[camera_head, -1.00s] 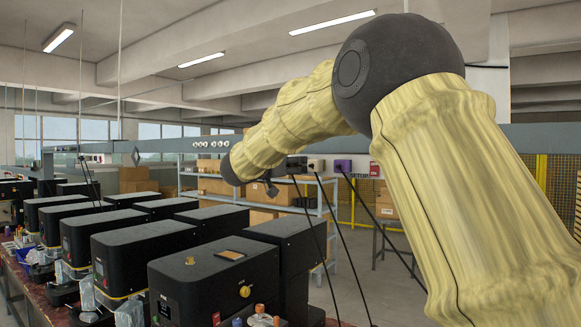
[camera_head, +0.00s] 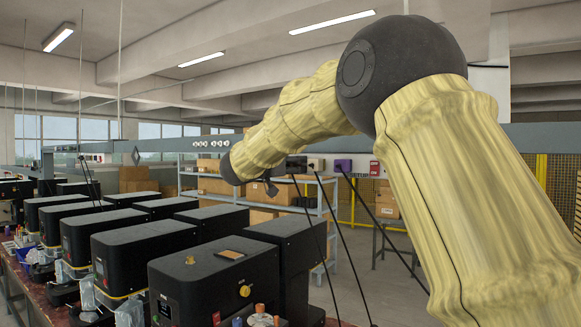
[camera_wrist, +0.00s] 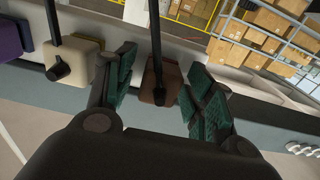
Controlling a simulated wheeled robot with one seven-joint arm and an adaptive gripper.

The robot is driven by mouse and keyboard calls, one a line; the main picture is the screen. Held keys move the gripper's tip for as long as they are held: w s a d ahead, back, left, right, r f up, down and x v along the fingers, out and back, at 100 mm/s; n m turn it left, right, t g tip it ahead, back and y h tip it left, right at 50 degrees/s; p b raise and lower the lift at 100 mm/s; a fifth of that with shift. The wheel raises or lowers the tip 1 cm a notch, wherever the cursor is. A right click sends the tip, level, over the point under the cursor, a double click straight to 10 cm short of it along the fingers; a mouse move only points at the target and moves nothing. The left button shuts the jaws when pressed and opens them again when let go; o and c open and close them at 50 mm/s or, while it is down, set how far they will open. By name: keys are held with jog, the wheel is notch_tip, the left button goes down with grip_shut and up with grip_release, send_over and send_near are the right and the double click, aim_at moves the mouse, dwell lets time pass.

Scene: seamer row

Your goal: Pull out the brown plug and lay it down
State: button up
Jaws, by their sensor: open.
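The brown plug (camera_wrist: 172,78) shows in the wrist view as a brown block on the grey rail (camera_wrist: 70,85), with a black cord running from it toward the top of the picture. My gripper (camera_wrist: 163,82) is open, its green-padded fingers one on each side of the brown plug with a gap on both sides. In the head view my gripper is small and dark at the end of my arm, and I cannot clearly make out the brown plug there.
A cream plug (camera_wrist: 78,62) and a purple plug (camera_wrist: 12,38) sit on the rail left of the brown one in the wrist view. Black cords (camera_head: 353,240) hang below the rail. Black machines (camera_head: 213,270) fill the bench at left; shelves with boxes (camera_head: 220,186) stand behind.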

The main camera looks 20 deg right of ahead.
jog(key=shift+c, duration=0.4)
grip_shut()
jog(key=shift+s+a+f, duration=0.1)
jog(key=shift+a+f, duration=0.05)
jog(key=shift+a, duration=0.05)
jog(key=shift+v, duration=0.8)
jog(key=shift+s+a, duration=0.1)
jog(key=shift+s+a, duration=0.45)
jog(key=shift+a, duration=0.1)
